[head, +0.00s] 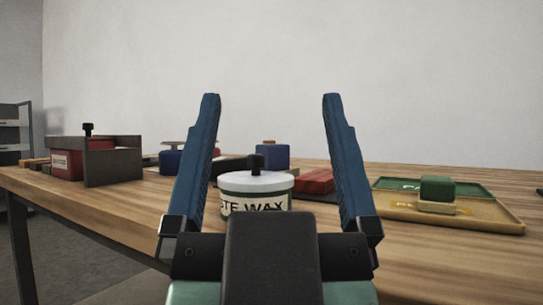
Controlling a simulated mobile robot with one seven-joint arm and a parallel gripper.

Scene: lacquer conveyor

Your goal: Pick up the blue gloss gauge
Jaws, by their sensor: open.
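My gripper (271,97) is open and empty, with its two blue fingers pointing up and away in the head view. A blue block (274,156) with a small brown top stands on the table, seen between the fingers and beyond them. A second, darker blue block (171,162) sits left of the left finger, which partly hides it. I cannot tell which of the two is the blue gloss gauge, as no marking on either is readable.
A wax tin (258,202) with a black knob stands between the fingers in the picture. A red block (314,181) lies behind it. Yellow tray (488,219) and green tray (472,190) are at right, with a green block (438,189). A grey holder (113,163) stands left.

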